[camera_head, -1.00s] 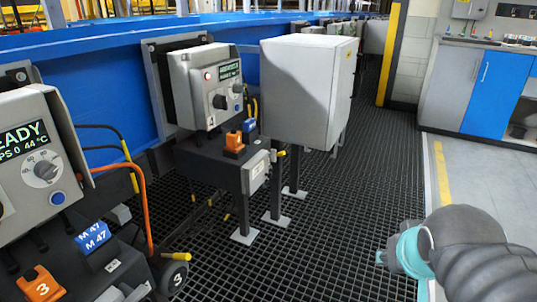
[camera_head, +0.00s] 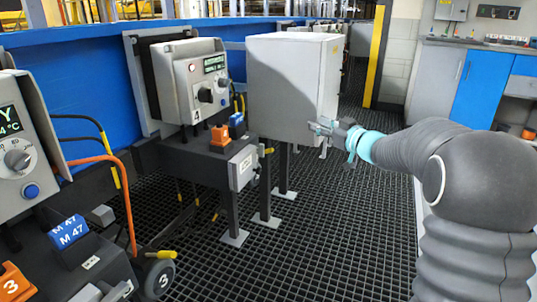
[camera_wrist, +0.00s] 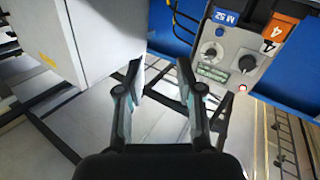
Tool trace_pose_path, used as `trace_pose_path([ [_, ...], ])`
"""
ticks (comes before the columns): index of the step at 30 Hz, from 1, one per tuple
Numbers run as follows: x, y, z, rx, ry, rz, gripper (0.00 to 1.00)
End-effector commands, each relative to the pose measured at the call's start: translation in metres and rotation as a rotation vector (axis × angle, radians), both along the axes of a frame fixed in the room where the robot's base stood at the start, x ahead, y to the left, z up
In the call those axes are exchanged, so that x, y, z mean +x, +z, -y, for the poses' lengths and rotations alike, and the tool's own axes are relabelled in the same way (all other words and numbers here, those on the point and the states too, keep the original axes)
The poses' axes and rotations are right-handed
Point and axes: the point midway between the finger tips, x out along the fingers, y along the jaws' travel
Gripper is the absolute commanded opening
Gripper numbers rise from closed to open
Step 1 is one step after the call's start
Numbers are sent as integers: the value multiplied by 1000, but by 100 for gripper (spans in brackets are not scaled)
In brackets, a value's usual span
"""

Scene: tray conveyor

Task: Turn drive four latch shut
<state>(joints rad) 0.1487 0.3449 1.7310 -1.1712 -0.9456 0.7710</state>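Drive four is a grey control box (camera_head: 202,85) with a display, a red light and dark knobs, marked 4. It also shows upside down at the upper right of the wrist view (camera_wrist: 225,55). Below it are an orange block (camera_head: 220,135) and a blue block (camera_head: 237,125); the orange block (camera_wrist: 278,30) bears a 4 in the wrist view. A small grey box (camera_head: 242,168) with a yellow handle-like piece (camera_head: 266,150) sits beside them. I cannot tell which part is the latch. My gripper (camera_head: 318,128) is open and empty, right of drive four (camera_wrist: 160,80).
A large pale cabinet (camera_head: 292,85) stands right of drive four, close behind my gripper in the head view. Drive three (camera_head: 20,150) is at the left. Blue conveyor side panels (camera_head: 80,75) run behind. The dark grating floor (camera_head: 330,220) is clear.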

Motion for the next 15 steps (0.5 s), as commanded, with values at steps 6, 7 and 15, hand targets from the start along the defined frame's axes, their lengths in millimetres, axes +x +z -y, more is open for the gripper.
trace_pose_path([
  [6, 1, -72, -24, 63, 333, -67, 36],
  [7, -1, -79, -25, 70, 368, -80, 36],
  [15, -13, -109, -32, 102, 525, -135, 36],
])
